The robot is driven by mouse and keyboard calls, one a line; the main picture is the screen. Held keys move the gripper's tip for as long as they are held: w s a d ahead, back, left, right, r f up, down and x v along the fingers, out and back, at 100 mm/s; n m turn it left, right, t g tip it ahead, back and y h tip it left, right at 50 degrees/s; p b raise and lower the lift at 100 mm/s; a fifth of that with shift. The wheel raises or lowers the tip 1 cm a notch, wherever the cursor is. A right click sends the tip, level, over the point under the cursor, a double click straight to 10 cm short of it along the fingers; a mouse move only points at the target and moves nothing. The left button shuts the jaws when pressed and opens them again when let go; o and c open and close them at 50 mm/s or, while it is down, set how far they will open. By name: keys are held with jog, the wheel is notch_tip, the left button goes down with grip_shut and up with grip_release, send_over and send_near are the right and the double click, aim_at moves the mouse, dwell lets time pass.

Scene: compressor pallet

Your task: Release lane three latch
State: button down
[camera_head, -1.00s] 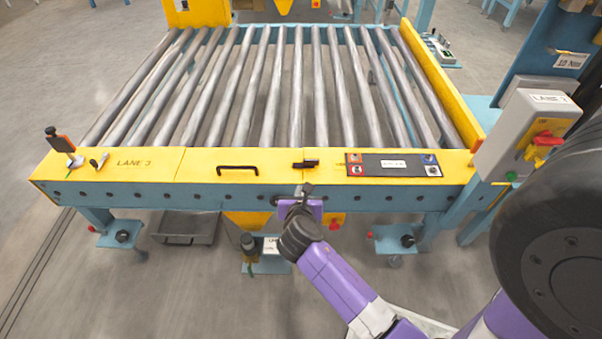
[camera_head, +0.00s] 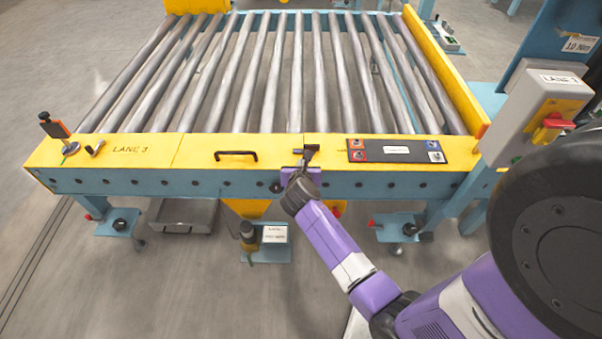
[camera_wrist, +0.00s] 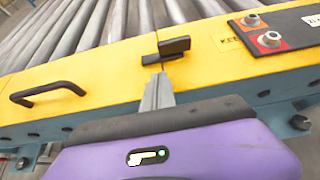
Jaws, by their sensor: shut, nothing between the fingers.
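The latch is a small dark lever (camera_head: 306,149) on the yellow front beam (camera_head: 205,152) of the roller lane, whose left end reads LANE 3. In the wrist view the lever (camera_wrist: 173,46) stands on the yellow top at a seam, with a dark base plate beside it. My gripper (camera_wrist: 159,82) is shut, its grey fingers together and empty. The fingertips are over the beam's front edge, just short of the lever; exact contact cannot be told. In the head view my gripper (camera_head: 304,165) partly hides the beam's front there.
A black handle (camera_head: 236,154) lies left of the latch and a black button panel (camera_head: 397,150) right of it. A grey box (camera_head: 535,115) with a red knob stands at the right. Bare rollers (camera_head: 270,75) stretch behind.

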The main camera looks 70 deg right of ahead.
aim_at(302, 152)
jog(key=shift+w+d+r+b, duration=0.15)
jog(key=shift+w+d, duration=0.2)
jog(key=shift+d, duration=0.45)
jog(key=shift+w+d+f+b, duration=0.15)
jog(key=shift+w+d, duration=0.15)
jog(key=shift+d, duration=0.45)
jog(key=shift+r, duration=0.1)
